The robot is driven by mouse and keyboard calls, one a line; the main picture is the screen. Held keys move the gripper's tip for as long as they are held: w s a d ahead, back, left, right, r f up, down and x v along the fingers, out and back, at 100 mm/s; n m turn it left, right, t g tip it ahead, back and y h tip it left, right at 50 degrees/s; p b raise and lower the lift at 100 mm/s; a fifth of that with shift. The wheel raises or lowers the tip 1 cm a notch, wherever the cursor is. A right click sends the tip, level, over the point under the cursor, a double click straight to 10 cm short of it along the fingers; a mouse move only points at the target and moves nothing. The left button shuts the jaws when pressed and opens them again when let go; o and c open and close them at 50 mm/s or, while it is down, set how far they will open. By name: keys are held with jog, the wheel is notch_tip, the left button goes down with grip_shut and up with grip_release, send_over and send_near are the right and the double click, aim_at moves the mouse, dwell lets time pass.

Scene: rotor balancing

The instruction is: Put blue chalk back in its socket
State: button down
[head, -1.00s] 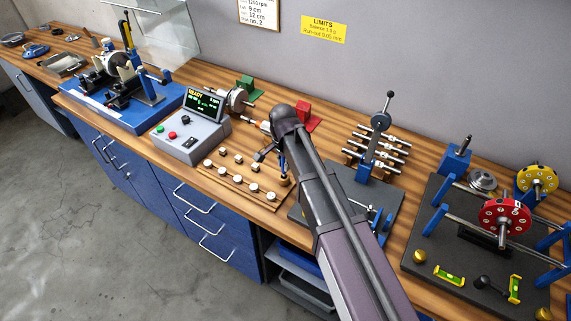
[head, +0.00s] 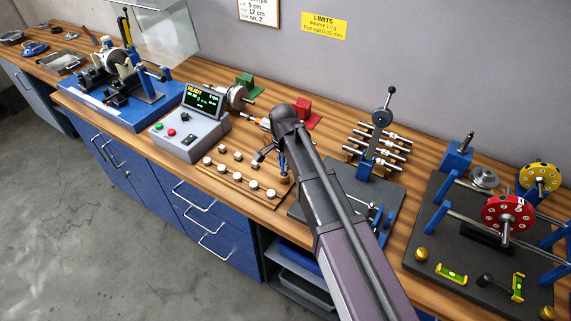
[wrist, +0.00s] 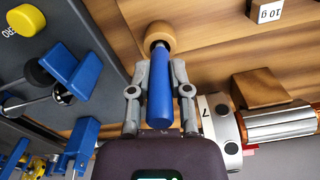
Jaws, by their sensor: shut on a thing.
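The blue chalk (wrist: 159,95) is a plain blue stick between the two fingers of my gripper (wrist: 160,88) in the wrist view. My gripper is shut on it. The chalk's far end meets a round wooden socket (wrist: 160,33), which has a dark opening. I cannot tell how deep the end sits in it. In the head view my gripper (head: 281,163) is low over the bench, at the right end of the wooden weight board, and my arm hides part of that spot. The socket (head: 286,179) shows just below the fingers.
The weight board (head: 222,183) holds several small weights. A grey control box (head: 190,131) stands to its left. A dark plate (head: 385,205) with a stack of shafts lies right of my arm. A red-disc rotor (head: 508,214) stands further right. A copper-wound rotor (wrist: 278,121) is close right in the wrist view.

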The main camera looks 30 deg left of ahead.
jog(key=shift+f+b, duration=1.05)
jog(key=shift+f, duration=0.05)
dwell(0.6)
jog(key=shift+c, duration=2.4)
grip_release()
jog(key=shift+r, duration=0.1)
